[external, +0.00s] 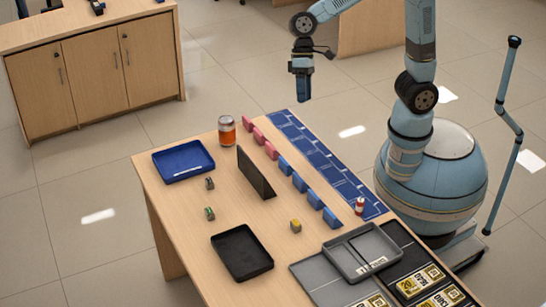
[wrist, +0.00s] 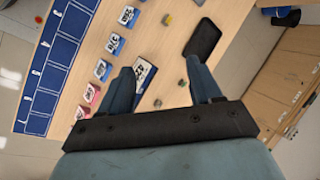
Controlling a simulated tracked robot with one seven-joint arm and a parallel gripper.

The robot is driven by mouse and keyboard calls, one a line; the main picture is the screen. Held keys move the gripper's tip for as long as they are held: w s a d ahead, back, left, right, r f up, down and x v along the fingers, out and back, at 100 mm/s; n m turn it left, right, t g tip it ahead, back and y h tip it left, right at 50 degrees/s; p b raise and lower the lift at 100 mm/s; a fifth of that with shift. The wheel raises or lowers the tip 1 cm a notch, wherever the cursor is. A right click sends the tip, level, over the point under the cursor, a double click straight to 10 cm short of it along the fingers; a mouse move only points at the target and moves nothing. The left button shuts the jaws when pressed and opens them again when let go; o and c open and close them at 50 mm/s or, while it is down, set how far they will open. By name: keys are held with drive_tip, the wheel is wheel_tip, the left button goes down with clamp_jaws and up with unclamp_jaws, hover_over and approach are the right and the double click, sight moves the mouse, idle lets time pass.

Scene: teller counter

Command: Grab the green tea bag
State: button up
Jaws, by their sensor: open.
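A small block with green on it, likely the green tea bag (external: 209,213), stands on the wooden table left of the dark upright divider (external: 257,172). What seems to be the same piece shows in the wrist view (wrist: 183,84), between my fingers but well beyond them; its colour is hard to tell there. A similar brown-grey piece (external: 209,183) stands farther back, and a yellow one (external: 296,225) stands right of the divider.
A blue tray (external: 183,169), a black tray (external: 242,268) and a grey tray (external: 362,266) sit on the table. Pink blocks (external: 259,136) and blue blocks (external: 315,200) line a blue numbered strip (external: 318,160).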

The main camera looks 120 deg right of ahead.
drive_tip(key=w+d+f+m+t+y, duration=0.1)
drive_tip(key=w+d+f+m+y, duration=0.3)
drive_tip(key=w+f, duration=0.65)
drive_tip(key=w+d+f+m+y, duration=0.2)
drive_tip(key=w+d+f+m, duration=0.35)
drive_tip(key=w+f, duration=0.55)
drive_tip(key=m+t+y, duration=0.2)
drive_tip(key=m+t, duration=0.1)
drive_tip(key=m, duration=0.2)
approach(209, 214)
drive_tip(key=shift+g+h, duration=0.3)
drive_tip(key=x, duration=0.7)
drive_tip(key=shift+f, duration=0.3)
clamp_jaws()
